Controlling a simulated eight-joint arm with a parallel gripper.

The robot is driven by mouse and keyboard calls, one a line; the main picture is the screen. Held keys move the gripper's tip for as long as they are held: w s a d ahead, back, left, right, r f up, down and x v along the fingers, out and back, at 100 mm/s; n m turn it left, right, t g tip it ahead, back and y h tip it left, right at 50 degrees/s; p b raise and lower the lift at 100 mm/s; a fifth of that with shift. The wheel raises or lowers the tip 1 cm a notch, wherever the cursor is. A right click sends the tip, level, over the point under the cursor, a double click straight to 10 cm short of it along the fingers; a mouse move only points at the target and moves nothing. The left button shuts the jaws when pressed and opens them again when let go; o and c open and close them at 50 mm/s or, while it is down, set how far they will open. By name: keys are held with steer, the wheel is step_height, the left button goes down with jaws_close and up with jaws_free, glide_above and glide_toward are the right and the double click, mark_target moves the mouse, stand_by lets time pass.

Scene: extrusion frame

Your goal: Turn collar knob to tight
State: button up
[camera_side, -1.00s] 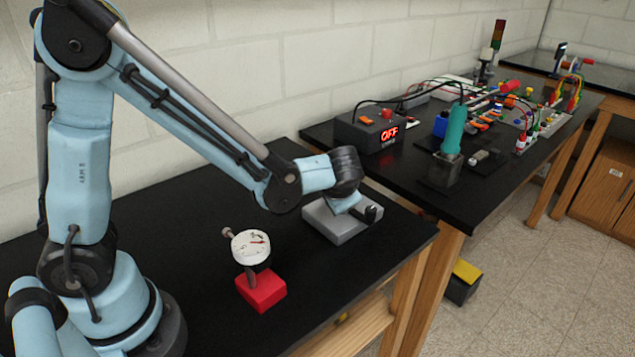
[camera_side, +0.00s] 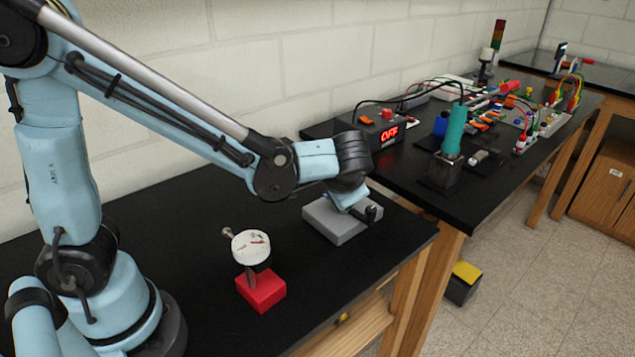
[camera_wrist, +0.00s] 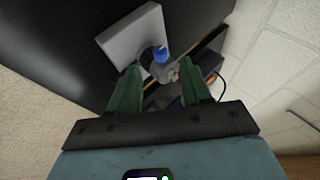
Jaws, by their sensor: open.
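A grey block (camera_side: 337,220) sits near the right edge of the near black bench, with a dark rounded knob (camera_side: 371,213) at its right side. In the wrist view the grey block (camera_wrist: 128,35) lies above my fingers. A small blue piece (camera_wrist: 161,55) and a grey rounded part (camera_wrist: 162,71) show between and just beyond my fingertips. My gripper (camera_wrist: 158,67) is open, its two green fingers apart, with no clear contact visible. In the side view my wrist is above the block and hides part of it. I cannot read a tightness marking.
A dial gauge (camera_side: 250,247) on a red base (camera_side: 261,291) stands left of the block on the near bench. Bare black benchtop lies left of the gauge.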

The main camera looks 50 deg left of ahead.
steer(key=v, duration=0.6)
steer(key=shift+r, duration=0.2)
steer(key=shift+s+d, duration=0.1)
steer(key=shift+s, duration=0.05)
steer(key=s+a+f+n+t+h, duration=0.1)
steer(key=s+a+f+t+h, duration=0.1)
steer(key=s+a+h, duration=0.4)
steer(key=shift+s+f+n+h, duration=0.2)
steer(key=shift+s+n+h, duration=0.15)
steer(key=shift+h, duration=0.25)
steer(key=shift+o, duration=0.2)
steer(key=shift+a, duration=0.1)
